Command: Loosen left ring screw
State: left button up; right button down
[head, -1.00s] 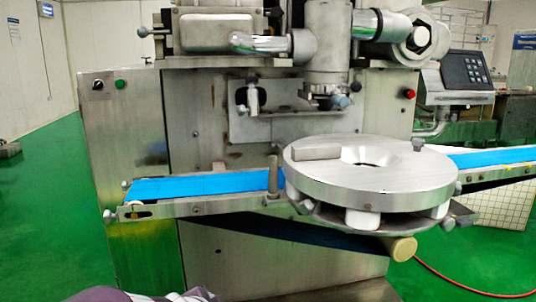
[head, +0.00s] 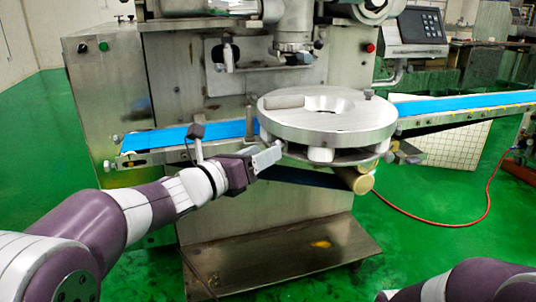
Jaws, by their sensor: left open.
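The steel encrusting machine (head: 185,90) stands ahead. Its outlet ring (head: 295,57) hangs under the vertical head, above the round metal turntable (head: 330,122). A small dark knob (head: 319,44) sticks out at the ring's right side. The left ring screw is too small to make out clearly. My left gripper (head: 268,156) is open, beside the lower left edge of the turntable and well below the ring. It appears to hold nothing; whether it touches the turntable, I cannot tell. Part of my right arm (head: 460,282) shows at the lower right; its gripper is out of view.
A blue conveyor belt (head: 160,140) runs left of the turntable, and a blue belt (head: 465,103) continues on the right. A grey block (head: 284,101) lies on the turntable. A control panel (head: 421,25) stands at the right. A red hose (head: 440,218) lies on the green floor.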

pick_arm(q)
jog(key=x, duration=0.3)
grip_shut()
